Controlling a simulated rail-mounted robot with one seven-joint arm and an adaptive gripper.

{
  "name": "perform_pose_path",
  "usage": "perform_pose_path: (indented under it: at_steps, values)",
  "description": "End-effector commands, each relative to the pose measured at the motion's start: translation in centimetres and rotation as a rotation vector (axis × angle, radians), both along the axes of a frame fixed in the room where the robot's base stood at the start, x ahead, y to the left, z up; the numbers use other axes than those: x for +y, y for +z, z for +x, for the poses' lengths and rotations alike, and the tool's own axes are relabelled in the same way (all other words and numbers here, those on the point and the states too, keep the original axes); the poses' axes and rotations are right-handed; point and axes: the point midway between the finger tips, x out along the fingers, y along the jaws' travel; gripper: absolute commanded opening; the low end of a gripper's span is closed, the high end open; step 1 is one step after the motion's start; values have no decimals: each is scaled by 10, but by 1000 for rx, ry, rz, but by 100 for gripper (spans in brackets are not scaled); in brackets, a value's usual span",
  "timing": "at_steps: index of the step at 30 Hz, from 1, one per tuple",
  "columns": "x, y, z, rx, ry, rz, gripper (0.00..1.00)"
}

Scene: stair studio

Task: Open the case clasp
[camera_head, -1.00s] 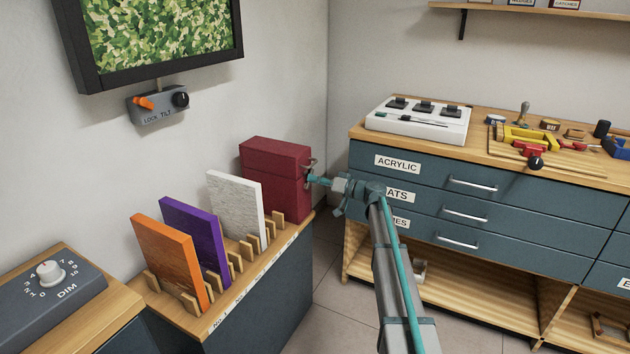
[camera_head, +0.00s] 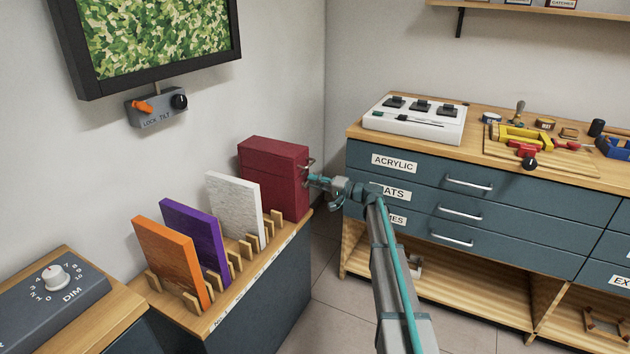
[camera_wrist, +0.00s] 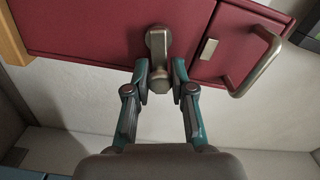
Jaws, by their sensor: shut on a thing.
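The dark red case (camera_head: 273,180) stands upright at the far end of the low cabinet, against the wall. Its clasp (camera_wrist: 158,48) is a metal lever with a round head, seen on the red face in the wrist view. My gripper (camera_wrist: 160,80) is at that face, with its fingers shut on the clasp's lower end, one on each side. In the head view my gripper (camera_head: 316,181) reaches the case's right side, and the clasp is too small to make out there. A metal handle (camera_wrist: 258,62) and a small plate (camera_wrist: 208,49) sit right of the clasp.
Orange (camera_head: 172,262), purple (camera_head: 192,235) and white (camera_head: 235,208) panels stand in a wooden rack left of the case. A drawer cabinet (camera_head: 480,190) with a worktop stands to the right. A floor gap (camera_head: 325,250) lies between the cabinets.

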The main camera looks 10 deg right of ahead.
Motion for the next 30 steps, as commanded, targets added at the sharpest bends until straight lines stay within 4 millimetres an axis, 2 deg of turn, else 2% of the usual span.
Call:
perform_pose_path:
  at_steps: [15,16,20,30]
  values:
    - [-1,-2,-1,17,0,11,0]
    - [-1,-2,-1,17,0,11,28]
    - [0,-1,0,16,0,11,49]
    - [-1,-1,-1,15,0,11,49]
